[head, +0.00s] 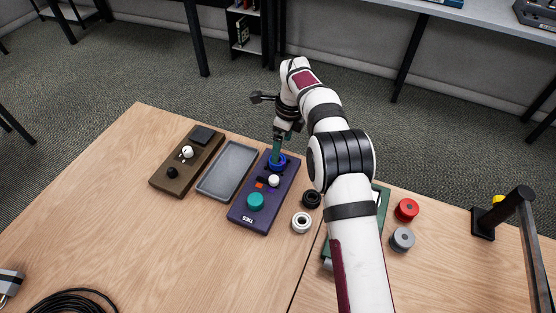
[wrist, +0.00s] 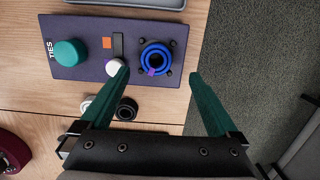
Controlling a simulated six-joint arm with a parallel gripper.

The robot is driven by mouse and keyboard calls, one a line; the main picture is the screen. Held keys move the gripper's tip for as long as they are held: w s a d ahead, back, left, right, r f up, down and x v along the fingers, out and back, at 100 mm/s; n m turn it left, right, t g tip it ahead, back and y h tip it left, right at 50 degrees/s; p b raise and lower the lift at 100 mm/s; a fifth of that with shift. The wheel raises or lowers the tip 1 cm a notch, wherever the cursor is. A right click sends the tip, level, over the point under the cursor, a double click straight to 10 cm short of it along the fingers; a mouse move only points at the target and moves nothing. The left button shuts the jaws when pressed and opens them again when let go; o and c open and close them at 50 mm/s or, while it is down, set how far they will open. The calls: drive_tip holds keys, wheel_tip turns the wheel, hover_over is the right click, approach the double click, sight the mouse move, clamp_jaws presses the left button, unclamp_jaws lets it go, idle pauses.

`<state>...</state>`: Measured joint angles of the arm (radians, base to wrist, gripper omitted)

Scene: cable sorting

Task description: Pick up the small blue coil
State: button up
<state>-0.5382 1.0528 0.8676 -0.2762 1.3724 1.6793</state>
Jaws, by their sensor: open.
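The small blue coil (wrist: 157,59) lies at one end of a purple board (wrist: 83,30) marked TIES. It rests inside a ring of small dark posts, with a purple tab on its near side. In the head view, the blue coil (head: 282,160) is partly hidden behind my green fingers. My gripper (wrist: 161,74) is open, its two fingers wide apart on either side of the coil in the wrist view. In the head view, my gripper (head: 276,156) points down over the coil; I cannot tell the exact height of the fingertips. Nothing is between the fingers' pads.
The board also holds a white knob (head: 273,181) and a teal cylinder (head: 255,201). A grey tray (head: 207,189) and a brown board (head: 164,182) lie left. Black (head: 311,199) and white (head: 302,223) coils lie right. Red (head: 406,210) and grey (head: 402,239) spools lie beyond my arm.

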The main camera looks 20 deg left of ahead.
drive_tip(key=f, duration=0.3)
drive_tip(key=a+f, duration=0.1)
drive_tip(key=f, duration=0.1)
drive_tip(key=shift+s+f, duration=0.25)
drive_tip(key=shift+s, duration=0.05)
clamp_jaws()
drive_tip(key=shift+r, duration=0.2)
